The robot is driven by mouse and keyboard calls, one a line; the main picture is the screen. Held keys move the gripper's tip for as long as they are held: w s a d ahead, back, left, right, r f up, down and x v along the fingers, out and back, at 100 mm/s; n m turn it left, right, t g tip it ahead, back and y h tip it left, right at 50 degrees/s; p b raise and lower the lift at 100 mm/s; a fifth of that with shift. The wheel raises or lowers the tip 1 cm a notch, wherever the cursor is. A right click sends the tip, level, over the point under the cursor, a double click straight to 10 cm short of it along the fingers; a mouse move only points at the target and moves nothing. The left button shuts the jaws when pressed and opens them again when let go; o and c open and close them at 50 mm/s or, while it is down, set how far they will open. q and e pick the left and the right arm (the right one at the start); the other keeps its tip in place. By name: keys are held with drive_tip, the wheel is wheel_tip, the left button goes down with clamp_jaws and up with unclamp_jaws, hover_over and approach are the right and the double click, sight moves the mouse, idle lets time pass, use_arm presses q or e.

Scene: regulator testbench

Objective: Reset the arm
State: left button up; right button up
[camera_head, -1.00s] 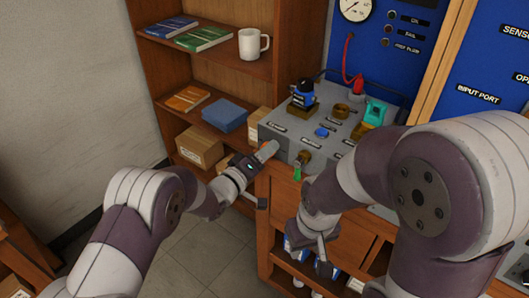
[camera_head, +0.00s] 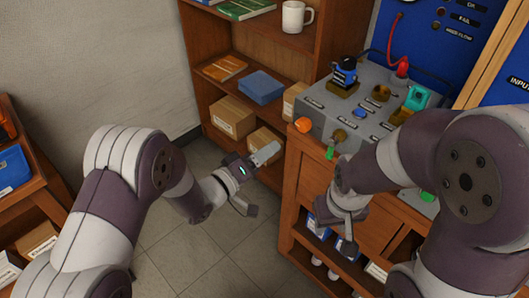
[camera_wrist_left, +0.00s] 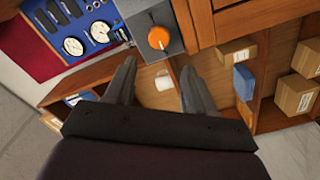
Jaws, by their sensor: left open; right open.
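My left arm comes in from the left in the head view. Its gripper (camera_head: 258,180) is open and empty, over the floor in front of the shelf and the wooden bench. In the left wrist view the two fingers of my left gripper (camera_wrist_left: 157,85) are spread apart with nothing between them. My right arm comes in from the right, and its gripper (camera_head: 345,215) hangs in front of the bench, apart from the panel, with nothing visible in it. The grey regulator box (camera_head: 322,110) sits on the bench, with an orange knob (camera_head: 304,125) at its left front corner.
A wooden shelf (camera_head: 213,98) holds books, a white mug (camera_head: 297,17), a blue box (camera_head: 261,87) and cardboard boxes (camera_head: 233,117). A blue panel (camera_head: 425,35) stands behind the regulator box. Another shelf (camera_head: 50,165) stands at far left. The tiled floor between is clear.

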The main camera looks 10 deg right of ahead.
idle(0.3)
use_arm(q)
wheel_tip(320, 180, down, 7)
drive_tip(key=a+m+g+y, duration=0.1)
drive_tip(key=a+m+y, duration=0.1)
drive_tip(key=a+y, duration=0.15)
drive_tip(key=s+a+m+g+y+p, duration=0.1)
drive_tip(key=s+a+g+y+p, duration=0.35)
drive_tip(key=a+y, duration=0.5)
drive_tip(key=s+a+r+n+g+y+p, duration=0.1)
drive_tip(key=s+a+r+g+p, duration=0.3)
drive_tip(key=s+a+r, duration=0.7)
drive_tip(key=s+r+p, duration=0.2)
drive_tip(key=s+r, duration=0.1)
drive_tip(key=shift+a+r+n, duration=0.2)
drive_tip(key=shift+r+n, duration=0.2)
